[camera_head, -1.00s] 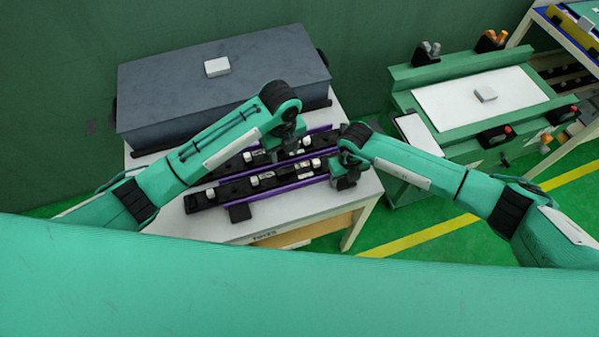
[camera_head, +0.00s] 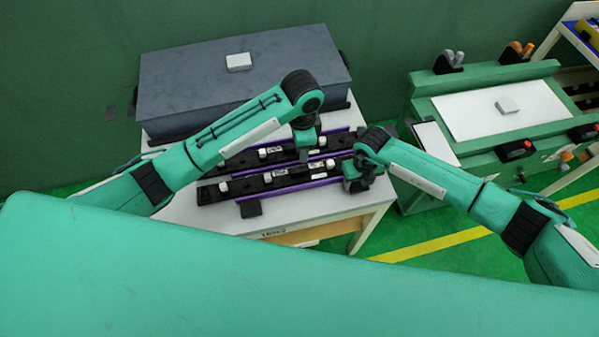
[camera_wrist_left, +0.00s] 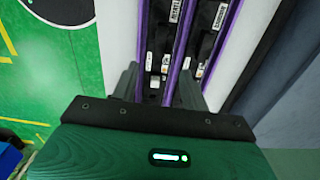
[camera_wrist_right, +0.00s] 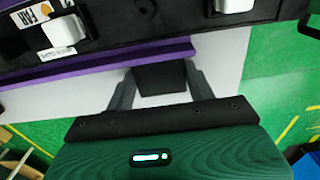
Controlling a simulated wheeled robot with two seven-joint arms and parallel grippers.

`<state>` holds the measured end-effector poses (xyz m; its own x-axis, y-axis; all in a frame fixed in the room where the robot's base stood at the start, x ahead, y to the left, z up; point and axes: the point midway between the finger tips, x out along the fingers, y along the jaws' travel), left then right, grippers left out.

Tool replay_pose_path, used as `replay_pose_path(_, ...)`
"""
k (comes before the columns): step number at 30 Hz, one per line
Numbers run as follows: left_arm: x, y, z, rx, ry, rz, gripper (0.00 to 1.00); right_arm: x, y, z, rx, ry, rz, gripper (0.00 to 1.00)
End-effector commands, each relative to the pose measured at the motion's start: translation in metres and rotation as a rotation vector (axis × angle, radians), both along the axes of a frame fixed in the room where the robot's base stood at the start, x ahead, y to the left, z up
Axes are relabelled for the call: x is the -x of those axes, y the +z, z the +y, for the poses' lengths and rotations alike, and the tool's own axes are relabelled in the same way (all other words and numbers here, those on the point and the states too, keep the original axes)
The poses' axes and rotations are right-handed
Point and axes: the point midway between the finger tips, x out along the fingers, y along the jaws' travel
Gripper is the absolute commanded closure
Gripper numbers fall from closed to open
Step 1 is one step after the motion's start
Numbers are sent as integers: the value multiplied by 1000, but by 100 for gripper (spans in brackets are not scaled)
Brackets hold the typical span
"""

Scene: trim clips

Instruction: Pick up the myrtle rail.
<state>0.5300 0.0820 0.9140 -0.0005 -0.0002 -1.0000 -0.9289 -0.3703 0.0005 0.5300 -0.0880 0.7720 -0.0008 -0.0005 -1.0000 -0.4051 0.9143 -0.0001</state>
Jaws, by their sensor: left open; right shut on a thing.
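Two dark rails with purple edges lie side by side on the white table; the near rail (camera_head: 265,183) carries white clips and small labels, and the far rail (camera_head: 262,155) lies behind it. I cannot read which is myrtle. My right gripper (camera_head: 358,184) is at the near rail's right end. In the right wrist view, its fingers (camera_wrist_right: 158,92) are shut on a black tab (camera_wrist_right: 163,76) beside the purple edge. My left gripper (camera_head: 305,152) is over the rails. In the left wrist view, its open fingers (camera_wrist_left: 155,90) straddle a purple-edged rail (camera_wrist_left: 165,40); contact is unclear.
A grey case (camera_head: 240,85) with a small white block (camera_head: 238,62) on it fills the back of the table (camera_head: 320,208). Right of it, across a floor gap, stands a green workbench (camera_head: 440,84) with a white top panel. Another black tab (camera_head: 250,208) sticks out toward the near table edge.

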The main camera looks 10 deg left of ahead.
Motion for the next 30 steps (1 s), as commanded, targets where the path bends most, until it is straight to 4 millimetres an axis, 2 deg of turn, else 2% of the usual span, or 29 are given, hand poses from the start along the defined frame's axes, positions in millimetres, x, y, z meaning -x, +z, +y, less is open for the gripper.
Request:
replay_pose_path(4, 1, -7, 0, -1, 38, 3, 55, -1, 0, 0, 1, -1, -1, 74)
replay_pose_path(12, 1, -53, 0, -1, 40, 3, 55, -1, 1, 0, 1, -1, -1, 74)
replay_pose_path(20, 1, -74, 2, -2, 40, 2, 55, -1, 1, 0, 1, -1, -1, 74)
replay_pose_path(27, 1, -109, 5, -1, 40, 3, 55, -1, 1, 0, 0, -1, -1, 74)
replay_pose_path(30, 1, -117, 5, -1, 39, 1, 55, -1, 1, 0, 0, -1, -1, 74)
